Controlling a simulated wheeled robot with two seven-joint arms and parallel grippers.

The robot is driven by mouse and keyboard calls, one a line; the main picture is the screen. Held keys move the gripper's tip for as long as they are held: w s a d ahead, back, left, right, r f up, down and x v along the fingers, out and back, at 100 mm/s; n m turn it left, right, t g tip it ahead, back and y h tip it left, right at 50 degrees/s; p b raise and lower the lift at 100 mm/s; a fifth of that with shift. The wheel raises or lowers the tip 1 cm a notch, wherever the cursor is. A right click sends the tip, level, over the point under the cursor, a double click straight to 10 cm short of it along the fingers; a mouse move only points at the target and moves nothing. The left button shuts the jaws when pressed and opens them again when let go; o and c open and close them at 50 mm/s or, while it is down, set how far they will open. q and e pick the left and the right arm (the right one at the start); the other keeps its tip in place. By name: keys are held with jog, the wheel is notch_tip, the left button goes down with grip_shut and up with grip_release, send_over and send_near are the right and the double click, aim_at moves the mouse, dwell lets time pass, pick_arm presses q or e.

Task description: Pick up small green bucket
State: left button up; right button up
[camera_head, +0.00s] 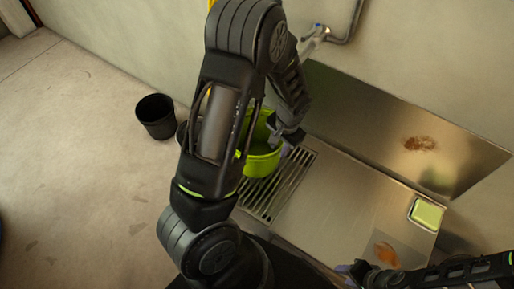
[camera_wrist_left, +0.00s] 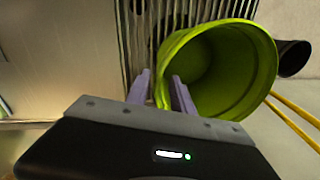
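The small green bucket (camera_head: 262,162) stands on the slatted grate, partly hidden behind my left arm in the head view. In the left wrist view the bucket (camera_wrist_left: 262,62) shows its open mouth and empty-looking inside. My left gripper (camera_head: 285,148) is at the bucket's rim. In the left wrist view its purple fingers (camera_wrist_left: 161,86) are apart, one outside the wall and one over the inside, with the rim between them. A gap shows between the fingers. My right gripper (camera_head: 352,271) is low at the right, over the counter's near edge; its opening is unclear.
A steel counter (camera_head: 335,205) with a drain grate (camera_head: 290,182) and a raised back panel bears brown stains. A yellow-green sponge-like block (camera_head: 427,214) lies at its right. A black bucket (camera_head: 156,116) stands on the floor at left. A tap (camera_head: 316,34) is above.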

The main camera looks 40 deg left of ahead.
aim_at(277, 155)
pick_arm(q)
jog(key=f, duration=0.3)
jog(key=f+b, duration=0.1)
jog(key=f, duration=0.1)
jog(key=shift+a, duration=0.35)
grip_shut()
dwell(1.4)
